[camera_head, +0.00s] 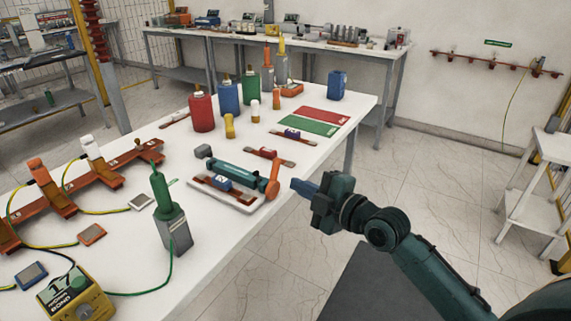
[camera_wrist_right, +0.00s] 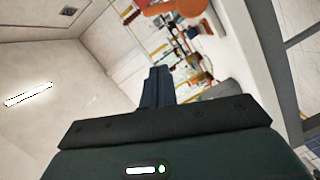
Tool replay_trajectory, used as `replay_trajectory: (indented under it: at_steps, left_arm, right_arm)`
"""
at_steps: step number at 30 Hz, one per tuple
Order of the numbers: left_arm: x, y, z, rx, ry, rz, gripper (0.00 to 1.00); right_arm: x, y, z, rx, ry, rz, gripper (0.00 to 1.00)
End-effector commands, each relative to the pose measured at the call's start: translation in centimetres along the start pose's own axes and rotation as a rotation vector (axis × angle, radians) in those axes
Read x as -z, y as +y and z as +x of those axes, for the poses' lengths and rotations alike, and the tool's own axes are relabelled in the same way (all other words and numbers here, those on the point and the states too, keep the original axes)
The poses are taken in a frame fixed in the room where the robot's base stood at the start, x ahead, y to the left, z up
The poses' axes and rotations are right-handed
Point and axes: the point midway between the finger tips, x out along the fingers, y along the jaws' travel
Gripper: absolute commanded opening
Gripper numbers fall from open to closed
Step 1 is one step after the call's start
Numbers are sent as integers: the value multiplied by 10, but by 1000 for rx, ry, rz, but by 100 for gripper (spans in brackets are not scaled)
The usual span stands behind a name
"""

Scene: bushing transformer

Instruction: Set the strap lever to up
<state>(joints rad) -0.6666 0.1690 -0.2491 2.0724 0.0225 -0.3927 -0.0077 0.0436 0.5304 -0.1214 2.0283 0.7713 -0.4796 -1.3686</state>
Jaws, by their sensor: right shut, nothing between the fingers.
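An orange lever (camera_head: 273,177) stands roughly upright, leaning slightly, at the right end of a teal cylinder device (camera_head: 236,173) on the white table. I take it to be the strap lever; no label on it is readable. A pale plate with a blue block (camera_head: 217,183) lies at the near side of the cylinder. My right gripper (camera_head: 296,186) is shut and empty, just right of the orange lever and apart from it, pointing left. Its closed fingers (camera_wrist_right: 158,75) show in the right wrist view, with an orange shape (camera_wrist_right: 202,17) beyond them. My left gripper is out of view.
The white table (camera_head: 330,92) carries red, blue and green containers and a green mat (camera_head: 308,122). A green-topped grey post (camera_head: 174,226) and a yellow meter (camera_head: 80,297) stand at the near left. Floor is open behind my right arm; a white step stool (camera_head: 545,170) is at far right.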

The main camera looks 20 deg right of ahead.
Motion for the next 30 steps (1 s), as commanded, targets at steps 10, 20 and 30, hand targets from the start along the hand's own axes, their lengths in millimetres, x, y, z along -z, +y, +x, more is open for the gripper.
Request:
replay_trajectory:
  at_steps: [10,20,30]
  left_arm:
    - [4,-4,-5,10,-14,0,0]
    - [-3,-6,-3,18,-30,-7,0]
    - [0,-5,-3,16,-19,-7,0]
  right_arm:
    - [1,4,60,-6,1,9,0]
    - [-22,0,103,-3,-3,4,0]
    - [-39,1,107,-4,0,4,0]
